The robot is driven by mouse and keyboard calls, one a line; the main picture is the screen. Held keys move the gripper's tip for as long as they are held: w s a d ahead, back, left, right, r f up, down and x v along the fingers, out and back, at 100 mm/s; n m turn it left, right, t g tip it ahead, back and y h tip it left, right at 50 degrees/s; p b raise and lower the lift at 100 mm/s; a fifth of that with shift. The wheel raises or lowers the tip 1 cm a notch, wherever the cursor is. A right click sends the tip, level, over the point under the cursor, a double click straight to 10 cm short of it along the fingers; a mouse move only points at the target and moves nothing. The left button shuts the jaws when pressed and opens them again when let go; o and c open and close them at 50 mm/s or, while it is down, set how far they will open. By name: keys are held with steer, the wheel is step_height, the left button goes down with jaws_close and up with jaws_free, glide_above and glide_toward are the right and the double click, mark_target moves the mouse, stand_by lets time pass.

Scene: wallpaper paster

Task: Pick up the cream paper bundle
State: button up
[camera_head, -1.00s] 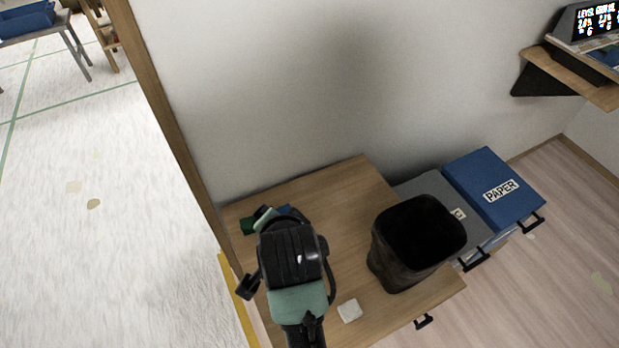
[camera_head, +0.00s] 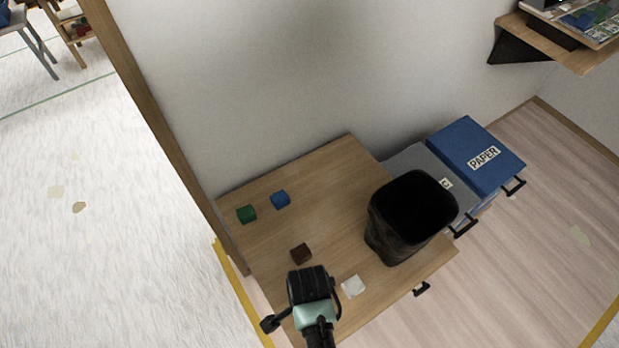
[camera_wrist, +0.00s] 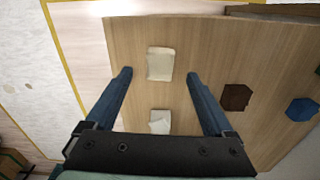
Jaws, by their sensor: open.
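The cream paper bundle (camera_wrist: 160,64) lies on the wooden table (camera_wrist: 205,45) in the wrist view, a small pale, roughly square pad. My gripper (camera_wrist: 158,76) is open and empty, with its two blue fingers on either side of the bundle in the picture. I cannot tell how far above it the fingertips are. In the head view my gripper (camera_head: 308,285) is over the table's near left part, and the bundle seems hidden behind it. A whiter crumpled piece (camera_head: 353,286) lies to its right; it also shows lower in the wrist view (camera_wrist: 160,122).
A brown block (camera_head: 300,253), a blue block (camera_head: 280,199) and a green block (camera_head: 247,214) sit on the table. A black bin (camera_head: 385,240) stands on its right side. Beyond are a grey box (camera_head: 412,160) and a blue PAPER box (camera_head: 460,145). A wall rises behind.

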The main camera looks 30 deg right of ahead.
steer(key=shift+f, duration=2.35)
jaws_close()
